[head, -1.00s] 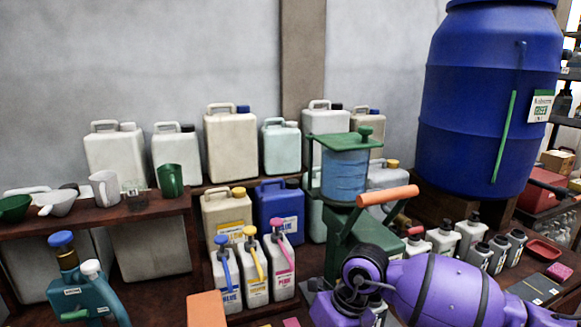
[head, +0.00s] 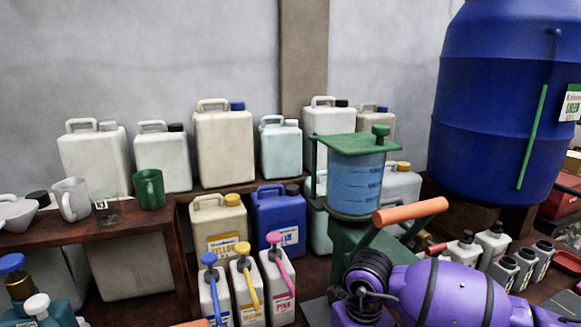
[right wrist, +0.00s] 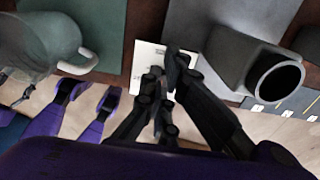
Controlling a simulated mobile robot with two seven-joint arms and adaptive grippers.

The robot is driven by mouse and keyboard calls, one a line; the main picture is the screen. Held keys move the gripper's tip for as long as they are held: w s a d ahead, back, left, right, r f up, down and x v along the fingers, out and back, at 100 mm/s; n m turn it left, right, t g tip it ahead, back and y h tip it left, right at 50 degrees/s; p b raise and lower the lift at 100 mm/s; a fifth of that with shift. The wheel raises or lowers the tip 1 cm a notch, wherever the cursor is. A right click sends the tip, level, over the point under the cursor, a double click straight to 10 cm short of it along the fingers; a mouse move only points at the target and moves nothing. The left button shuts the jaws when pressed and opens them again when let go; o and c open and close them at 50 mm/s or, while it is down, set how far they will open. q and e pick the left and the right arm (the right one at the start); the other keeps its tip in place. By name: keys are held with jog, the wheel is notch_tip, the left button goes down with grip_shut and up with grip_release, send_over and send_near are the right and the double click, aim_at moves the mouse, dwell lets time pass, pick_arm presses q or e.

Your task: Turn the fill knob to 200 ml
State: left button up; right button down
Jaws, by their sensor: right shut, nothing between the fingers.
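A green dispenser (head: 352,245) with a clear cylinder of blue liquid (head: 355,186) stands right of centre in the head view. The cylinder bears level marks too small to read. A green knob (head: 381,131) sits on its lid, and an orange-handled lever (head: 411,210) sticks out in front. I cannot tell for sure which part is the fill knob. My right arm crosses before the dispenser's lower part. In the right wrist view my right gripper (right wrist: 168,78) is shut and empty, over a white printed card (right wrist: 148,62). My left gripper is out of view.
A grey block with a dark round opening (right wrist: 275,82) lies right of the gripper, and a grey-green mug-like vessel (right wrist: 45,42) stands left. Yellow, blue and pink pump bottles (head: 277,287) stand left of the dispenser. A large blue barrel (head: 490,110) rises behind right.

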notch_tip(320, 180, down, 3)
jog(key=shift+r+b, duration=0.1)
jog(key=shift+b, duration=0.2)
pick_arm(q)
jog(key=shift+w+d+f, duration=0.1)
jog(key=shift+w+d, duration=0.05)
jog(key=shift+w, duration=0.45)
pick_arm(e)
jog(key=shift+s+f, duration=0.2)
jog(key=shift+f, duration=0.05)
jog(key=shift+s+f, duration=0.1)
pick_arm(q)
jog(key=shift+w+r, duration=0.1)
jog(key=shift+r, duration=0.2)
pick_arm(e)
jog(key=shift+d, duration=0.15)
jog(key=shift+w+d+p, duration=0.25)
jog(key=shift+d+p, duration=0.1)
jog(key=shift+p, duration=0.25)
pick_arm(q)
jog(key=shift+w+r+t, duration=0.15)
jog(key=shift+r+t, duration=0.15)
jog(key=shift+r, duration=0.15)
pick_arm(e)
jog(key=shift+d, duration=0.1)
jog(key=shift+w+d, duration=0.15)
jog(key=shift+w, duration=0.1)
jog(key=shift+w, duration=0.1)
